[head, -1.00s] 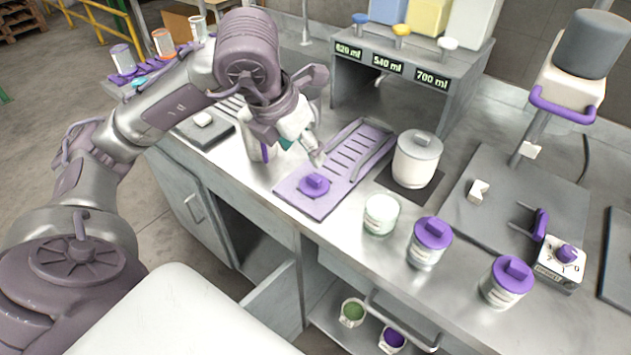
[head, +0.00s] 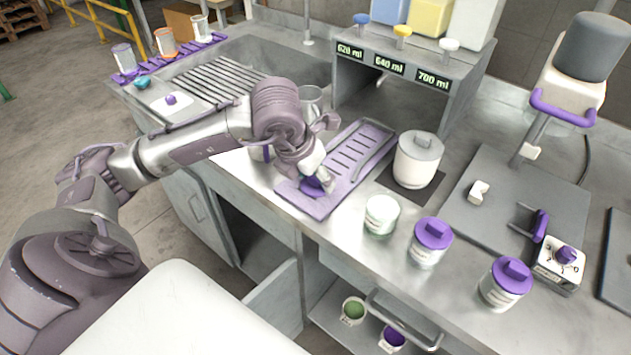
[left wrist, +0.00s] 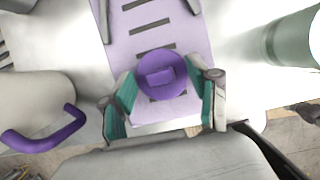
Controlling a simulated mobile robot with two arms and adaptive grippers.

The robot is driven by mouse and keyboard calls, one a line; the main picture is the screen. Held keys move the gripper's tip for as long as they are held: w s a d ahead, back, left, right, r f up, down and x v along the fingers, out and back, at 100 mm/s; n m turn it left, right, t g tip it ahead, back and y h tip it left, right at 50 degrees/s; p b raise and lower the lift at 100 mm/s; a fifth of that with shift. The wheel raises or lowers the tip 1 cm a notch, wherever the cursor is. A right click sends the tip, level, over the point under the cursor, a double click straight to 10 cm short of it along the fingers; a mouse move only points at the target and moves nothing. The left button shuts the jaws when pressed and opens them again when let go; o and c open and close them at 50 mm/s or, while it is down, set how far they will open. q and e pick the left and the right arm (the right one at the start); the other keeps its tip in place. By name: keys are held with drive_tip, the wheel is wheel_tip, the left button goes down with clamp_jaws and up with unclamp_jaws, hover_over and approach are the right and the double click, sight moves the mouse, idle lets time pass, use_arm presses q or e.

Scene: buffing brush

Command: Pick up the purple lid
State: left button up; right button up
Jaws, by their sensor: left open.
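The purple lid (left wrist: 162,75) lies on the slotted lilac tray (head: 316,207) on the counter. It is round with a raised block handle on top. In the head view the lid (head: 311,187) is partly hidden by my left gripper (head: 317,182). In the left wrist view the open fingers of my left gripper (left wrist: 165,98) stand on either side of the lid's near part, with gaps to it. Nothing is held. My right gripper is in neither current view.
A white jar (head: 381,215) and purple-lidded jars (head: 430,242) stand right of the tray. A white pot (head: 416,160) is behind them. A container with a purple handle (left wrist: 40,110) is left of the gripper in the wrist view.

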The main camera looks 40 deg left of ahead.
use_arm(q)
drive_tip(key=c, duration=0.9)
drive_tip(key=shift+r, duration=0.1)
